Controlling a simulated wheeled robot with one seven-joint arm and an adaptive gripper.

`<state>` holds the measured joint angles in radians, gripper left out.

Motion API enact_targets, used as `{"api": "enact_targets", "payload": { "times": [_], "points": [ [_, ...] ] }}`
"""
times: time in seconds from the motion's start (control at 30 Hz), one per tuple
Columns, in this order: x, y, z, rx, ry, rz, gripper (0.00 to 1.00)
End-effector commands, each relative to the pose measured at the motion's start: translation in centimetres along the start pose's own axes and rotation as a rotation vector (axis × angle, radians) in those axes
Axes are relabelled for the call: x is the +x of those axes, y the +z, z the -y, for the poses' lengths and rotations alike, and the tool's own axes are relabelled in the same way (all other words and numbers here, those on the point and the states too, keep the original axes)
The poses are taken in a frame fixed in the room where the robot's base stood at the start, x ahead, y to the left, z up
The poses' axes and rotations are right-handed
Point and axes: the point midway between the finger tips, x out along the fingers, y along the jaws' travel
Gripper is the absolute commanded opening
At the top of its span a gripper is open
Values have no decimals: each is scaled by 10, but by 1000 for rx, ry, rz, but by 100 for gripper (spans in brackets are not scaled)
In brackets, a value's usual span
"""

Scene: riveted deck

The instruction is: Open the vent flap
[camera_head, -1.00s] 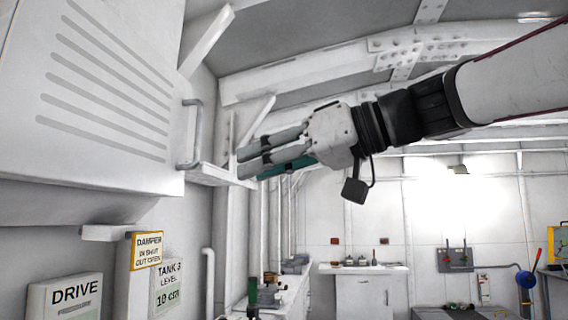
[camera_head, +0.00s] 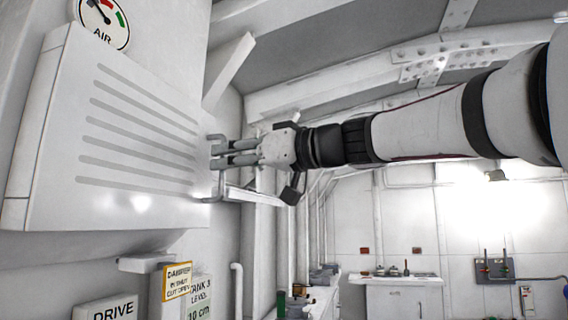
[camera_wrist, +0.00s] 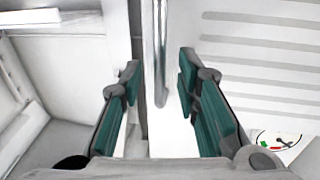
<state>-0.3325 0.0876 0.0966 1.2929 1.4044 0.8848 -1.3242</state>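The vent flap (camera_head: 120,150) is a white, boxy panel with several grey slots, on the left wall in the head view. It also shows in the wrist view (camera_wrist: 265,45). Its grey bar handle (camera_head: 213,199) stands at the panel's right edge; my fingers hide its middle in the head view. My gripper (camera_head: 216,155) is at the handle, reaching in from the right. In the wrist view, the handle (camera_wrist: 160,45) runs between the green-padded fingers of my gripper (camera_wrist: 159,80). The fingers are apart, with a gap on each side of the bar.
A round AIR gauge (camera_head: 102,20) is above the panel. A slanted white brace (camera_head: 229,70) and a small ledge (camera_head: 255,196) are near my gripper. A yellow-edged damper sign (camera_head: 177,281) and a DRIVE box (camera_head: 108,312) are below. The room to the right is open.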

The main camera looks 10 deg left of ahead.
Motion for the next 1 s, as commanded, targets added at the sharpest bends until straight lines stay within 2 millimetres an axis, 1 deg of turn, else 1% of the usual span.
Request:
{"api": "enact_targets", "payload": {
  "times": [0.03, 0.1, 0.2, 0.53, 0.57, 0.6, 0.67, 0.7, 1.0],
  "points": [
    [7, -1, 1, 1, 0, 1, 30],
    [14, -1, 1, 1, 0, 0, 30],
    [20, -1, 0, 0, 1, 0, 30],
    [23, 0, -1, 0, 2, 0, 30],
    [23, 0, -1, 0, 2, 0, 25],
    [23, 0, -1, 0, 2, 0, 16],
    [23, 0, -1, 0, 2, 0, 3],
    [23, 0, -1, 0, 2, 0, 0],
    [21, 0, -2, 0, 7, 0, 0]
  ]
}}
